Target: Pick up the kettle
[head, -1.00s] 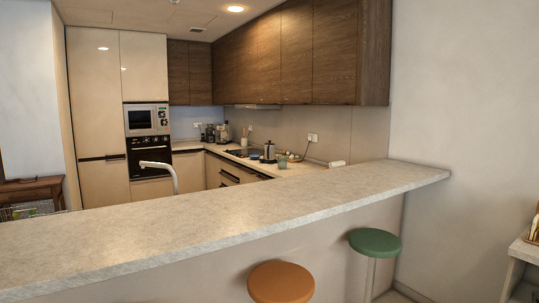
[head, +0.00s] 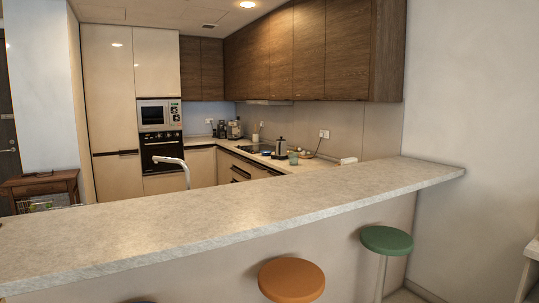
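A kettle (head: 281,147), silver with a dark top, stands upright on the far kitchen counter, right of the black cooktop. It is small and distant in the head view, beyond the long stone bar counter. A greenish cup (head: 293,158) stands just in front of it to the right. Neither of my grippers shows in the head view.
The long stone bar counter (head: 230,222) crosses the view between me and the kitchen, its top clear. An orange stool (head: 291,280) and a green stool (head: 387,240) stand on its near side. A wooden side table (head: 42,186) is at the left.

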